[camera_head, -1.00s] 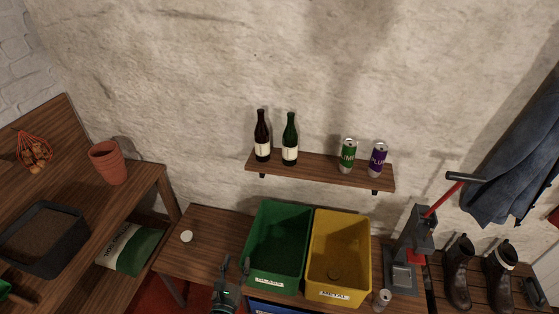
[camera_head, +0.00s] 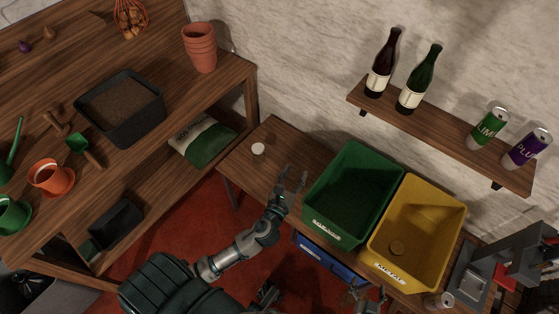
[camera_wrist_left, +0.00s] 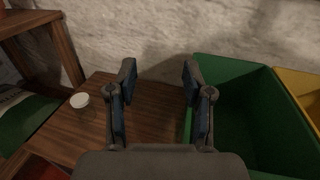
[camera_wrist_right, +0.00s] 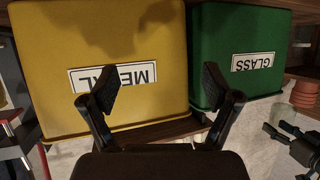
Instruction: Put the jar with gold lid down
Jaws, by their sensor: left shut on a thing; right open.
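My left gripper (camera_head: 293,178) hangs over the wooden bench (camera_head: 268,128), left of the green bin. In the left wrist view its fingers (camera_wrist_left: 158,80) stand partly closed, with a gap between them; what they hold cannot be made out, and no gold lid shows there. A small white-lidded thing (camera_head: 258,149) stands on the bench to the left, apart from the gripper; it also shows in the left wrist view (camera_wrist_left: 79,100). My right gripper (camera_head: 368,287) is open and empty, low in front of the yellow bin; its spread fingers fill the right wrist view (camera_wrist_right: 160,88).
The green glass bin (camera_head: 327,228) and yellow metal bin (camera_head: 390,269) stand side by side. A shelf (camera_head: 430,130) with bottles and cans hangs above. Bench left of the bins is mostly clear.

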